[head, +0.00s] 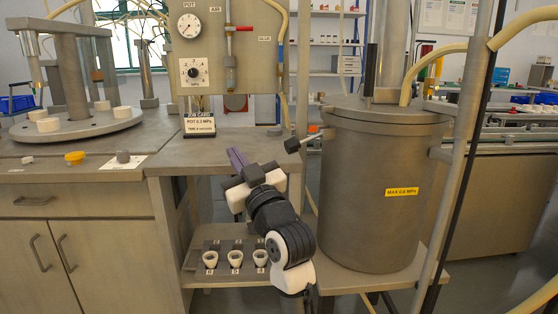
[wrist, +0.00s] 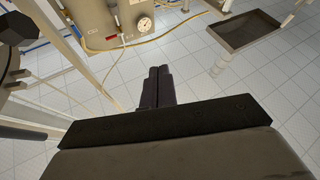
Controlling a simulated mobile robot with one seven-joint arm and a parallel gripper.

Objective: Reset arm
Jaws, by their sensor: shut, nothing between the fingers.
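My gripper (head: 236,157) shows in the head view at the end of my raised, folded arm. Its dark purple fingers point up and to the left, in front of the bench edge. In the wrist view the fingers of my gripper (wrist: 159,72) lie together, shut and empty, with tiled floor behind them. They appear to touch nothing. My arm hides part of the rack on the lower shelf.
The large grey pot (head: 370,200) stands close right of my arm. A rack (head: 190,262) with white cups sits on the shelf below. A gauge panel (head: 225,60) rises behind.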

